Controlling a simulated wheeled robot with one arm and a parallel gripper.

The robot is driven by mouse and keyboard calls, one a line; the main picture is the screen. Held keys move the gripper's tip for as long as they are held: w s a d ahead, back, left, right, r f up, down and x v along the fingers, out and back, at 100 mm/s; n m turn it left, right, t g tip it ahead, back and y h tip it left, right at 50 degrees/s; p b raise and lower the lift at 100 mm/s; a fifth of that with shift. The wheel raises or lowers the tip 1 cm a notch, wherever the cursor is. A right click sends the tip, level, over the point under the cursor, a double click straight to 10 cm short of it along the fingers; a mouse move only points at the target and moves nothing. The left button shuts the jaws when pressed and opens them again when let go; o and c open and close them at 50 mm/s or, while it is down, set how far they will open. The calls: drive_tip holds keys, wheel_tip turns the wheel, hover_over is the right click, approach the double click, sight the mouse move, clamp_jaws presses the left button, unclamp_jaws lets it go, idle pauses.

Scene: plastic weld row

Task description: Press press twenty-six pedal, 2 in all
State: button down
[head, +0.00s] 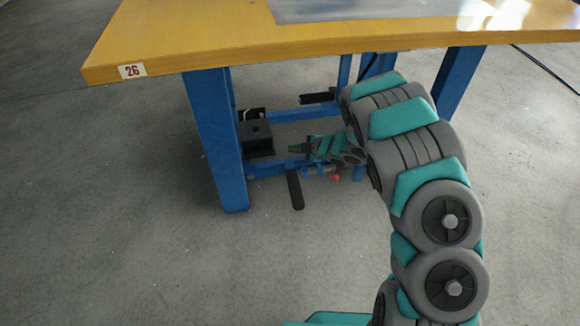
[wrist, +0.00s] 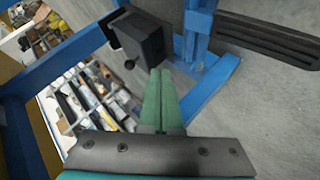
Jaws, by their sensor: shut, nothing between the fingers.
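The press table marked 26 (head: 132,71) has a yellow top and blue legs. Low in its blue frame are two black bar-shaped pads, one at the back (head: 317,97) and one at the front (head: 295,188); either looks like a pedal. A ridged black pedal (wrist: 262,32) shows at the upper right of the wrist view; I cannot tell which of the two it is. My gripper (head: 309,147) is under the table between the pads, pointing left. Its teal fingers (wrist: 160,75) are together and empty, apart from the ridged pedal.
A black box (head: 255,138) is on the frame by the left leg; it stands just beyond my fingertips in the wrist view (wrist: 140,45). A blue leg (head: 215,140) stands left. Bins of tools (wrist: 85,90) show left in the wrist view. Floor left of the table is clear.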

sight(293, 168)
drive_tip(key=shift+w+a+f+b, duration=0.1)
drive_tip(key=shift+w+f+b, duration=0.2)
drive_tip(key=shift+f+b, duration=0.85)
drive_tip(key=shift+w+a+f+b, duration=0.1)
drive_tip(key=shift+w+f+b, duration=0.25)
drive_tip(key=shift+f, duration=1.35)
drive_tip(key=shift+w+f+b, duration=0.25)
drive_tip(key=shift+f+b, duration=0.6)
drive_tip(key=shift+f, duration=0.6)
drive_tip(key=shift+f, duration=0.1)
drive_tip(key=shift+f, duration=0.3)
drive_tip(key=shift+w+f, duration=0.15)
drive_tip(key=shift+f, duration=0.05)
